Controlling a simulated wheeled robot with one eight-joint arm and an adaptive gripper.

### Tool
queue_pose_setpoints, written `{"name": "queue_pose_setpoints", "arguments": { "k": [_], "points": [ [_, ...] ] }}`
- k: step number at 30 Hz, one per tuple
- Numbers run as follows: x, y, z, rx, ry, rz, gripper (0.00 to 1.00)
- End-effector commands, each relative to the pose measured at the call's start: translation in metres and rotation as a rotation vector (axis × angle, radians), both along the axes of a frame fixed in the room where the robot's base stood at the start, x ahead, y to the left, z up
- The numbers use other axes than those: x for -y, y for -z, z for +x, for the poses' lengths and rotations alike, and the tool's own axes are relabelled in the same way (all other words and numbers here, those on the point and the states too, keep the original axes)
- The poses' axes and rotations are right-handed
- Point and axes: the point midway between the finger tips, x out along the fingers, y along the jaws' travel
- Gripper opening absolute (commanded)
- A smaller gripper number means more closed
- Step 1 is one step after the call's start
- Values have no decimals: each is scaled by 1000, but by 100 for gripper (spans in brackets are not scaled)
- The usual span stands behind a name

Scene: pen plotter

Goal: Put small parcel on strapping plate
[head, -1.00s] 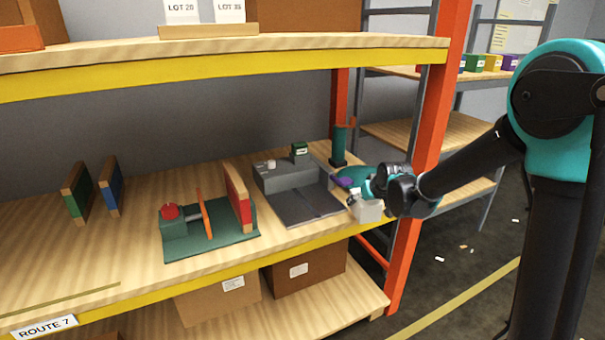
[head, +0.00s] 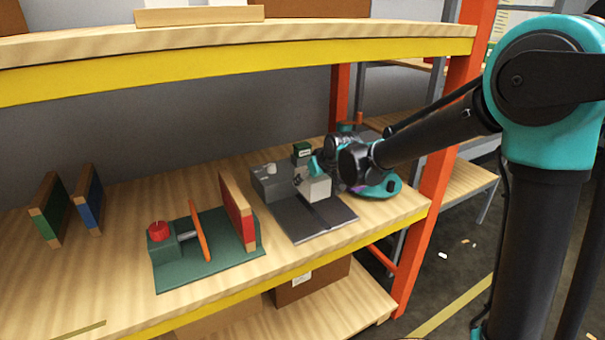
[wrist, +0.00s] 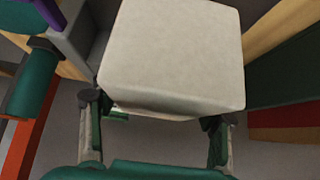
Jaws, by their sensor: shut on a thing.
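A small pale parcel (head: 317,188) is in my gripper (head: 314,168). In the wrist view the parcel (wrist: 172,55) fills the upper middle, with one finger of my gripper (wrist: 160,118) at each side of it. The dark grey strapping plate (head: 300,222) lies on the shelf in front of a grey machine block (head: 268,184). In the head view the parcel appears over the back part of the plate. Whether it touches the plate cannot be told. My wrist hides part of the area behind it.
A green fixture with a red knob (head: 160,229), an orange disc (head: 200,230) and a red panel (head: 237,212) stands left of the plate. A teal round base (head: 385,188) is at the right, near the orange post (head: 440,150). The upper shelf (head: 250,60) hangs above.

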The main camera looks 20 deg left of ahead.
Motion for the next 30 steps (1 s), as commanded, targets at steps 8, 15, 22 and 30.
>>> {"name": "queue_pose_setpoints", "arguments": {
  "k": [8, 15, 22, 30],
  "points": [
    [0, 18, 0, 0, 0, 0, 18],
    [0, 43, 0, 0, 0, 0, 18],
    [0, 61, 0, 0, 0, 0, 18],
    [0, 68, 0, 0, 0, 0, 18]
  ]
}}
